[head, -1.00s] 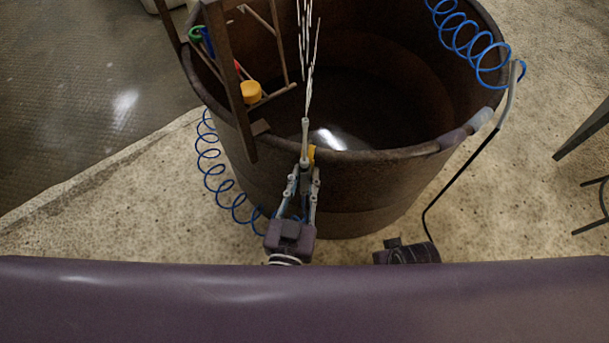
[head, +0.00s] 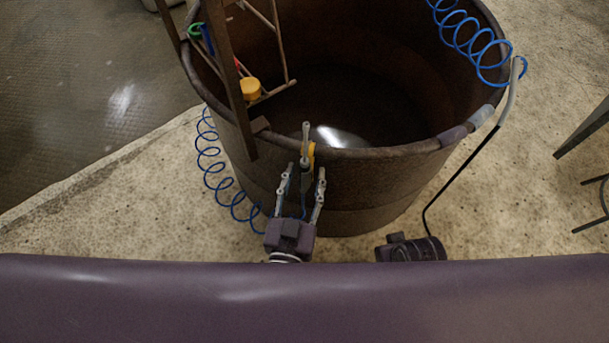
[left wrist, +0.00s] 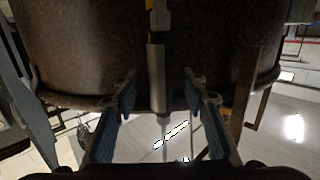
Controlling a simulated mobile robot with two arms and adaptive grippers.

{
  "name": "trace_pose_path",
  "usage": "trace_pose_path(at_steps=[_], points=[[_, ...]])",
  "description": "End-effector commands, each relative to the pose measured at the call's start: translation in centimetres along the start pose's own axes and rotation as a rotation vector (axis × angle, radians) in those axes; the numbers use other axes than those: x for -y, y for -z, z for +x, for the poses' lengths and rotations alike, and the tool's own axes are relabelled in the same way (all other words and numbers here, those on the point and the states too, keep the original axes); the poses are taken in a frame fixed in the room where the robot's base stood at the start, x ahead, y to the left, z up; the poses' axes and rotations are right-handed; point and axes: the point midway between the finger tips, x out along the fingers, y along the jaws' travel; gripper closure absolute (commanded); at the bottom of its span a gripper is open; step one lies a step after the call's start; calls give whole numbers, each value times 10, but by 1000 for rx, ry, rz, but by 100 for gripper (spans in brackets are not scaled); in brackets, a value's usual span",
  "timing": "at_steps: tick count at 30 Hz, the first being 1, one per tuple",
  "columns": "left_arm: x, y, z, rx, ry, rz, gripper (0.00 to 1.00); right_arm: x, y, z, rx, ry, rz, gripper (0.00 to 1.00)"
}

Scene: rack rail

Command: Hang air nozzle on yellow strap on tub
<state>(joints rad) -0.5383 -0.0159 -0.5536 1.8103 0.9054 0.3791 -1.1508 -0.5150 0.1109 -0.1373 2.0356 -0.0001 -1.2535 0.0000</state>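The air nozzle (head: 306,132) is a thin grey upright tool at the near rim of the brown tub (head: 350,185). The yellow strap (head: 311,152) shows right beside it at the rim; the nozzle appears to hang there, but the exact contact is hidden. My left gripper (head: 306,170) is open, with one finger on each side of the nozzle's lower part and gaps between. In the left wrist view the nozzle (left wrist: 157,78) stands between the spread fingers (left wrist: 160,100), clear of both. A dark purple part (head: 410,250), apparently my right gripper's body, shows at lower right; its fingers cannot be made out.
A blue coiled hose (head: 225,185) hangs down the tub's left side; another (head: 465,35) hangs at the upper right by a bent rod (head: 490,135). A wooden frame (head: 232,80) with a yellow cup (head: 250,89) stands at the left rim. Dark legs (head: 590,130) stand far right.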

Motion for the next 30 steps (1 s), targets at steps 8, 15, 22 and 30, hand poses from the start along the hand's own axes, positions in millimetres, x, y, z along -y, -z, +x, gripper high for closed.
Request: trace_pose_path(at_steps=[8,15,22,30], points=[[0,-2,-8,4,0,1,60,0,2,1,-3,0,-4,100],[0,-3,-53,6,-2,2,60,1,1,1,-1,1,-2,100],[0,-1,-98,4,-2,1,60,1,1,1,0,1,-1,100],[0,0,-120,1,-1,0,60,1,1,0,0,1,-1,100]])
